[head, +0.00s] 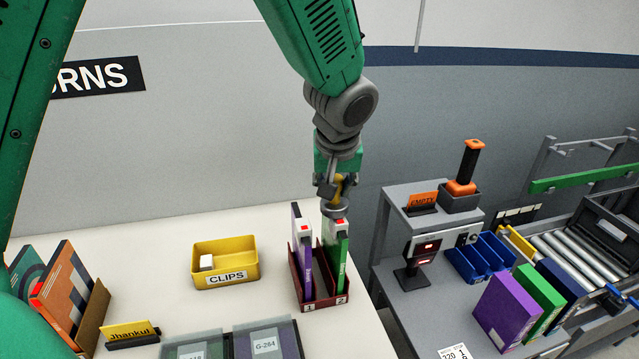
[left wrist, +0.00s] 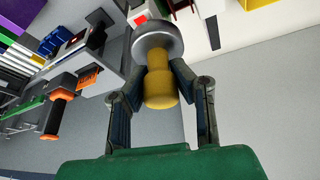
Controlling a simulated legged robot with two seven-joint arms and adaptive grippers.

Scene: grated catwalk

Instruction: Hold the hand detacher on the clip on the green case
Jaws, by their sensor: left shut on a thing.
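My left gripper (head: 337,186) is shut on the yellow grip of the hand detacher (left wrist: 160,85). The detacher's round grey head (head: 335,210) points down over the top edge of the green case (head: 341,262). The clip (head: 340,222) on that case, white with a red patch, shows right by the head. I cannot tell whether head and clip touch. The green case stands upright in slot 2 of a dark red rack (head: 322,304). In the left wrist view the head (left wrist: 158,42) hides part of what lies beyond it. My right gripper is not in view.
A purple case (head: 305,262) with its own clip stands in the rack's left slot. A yellow CLIPS bin (head: 226,266) sits to the left on the pale table. A grey stand (head: 408,190) with an EMPTY sign and an orange-and-black tool (head: 465,165) is at right.

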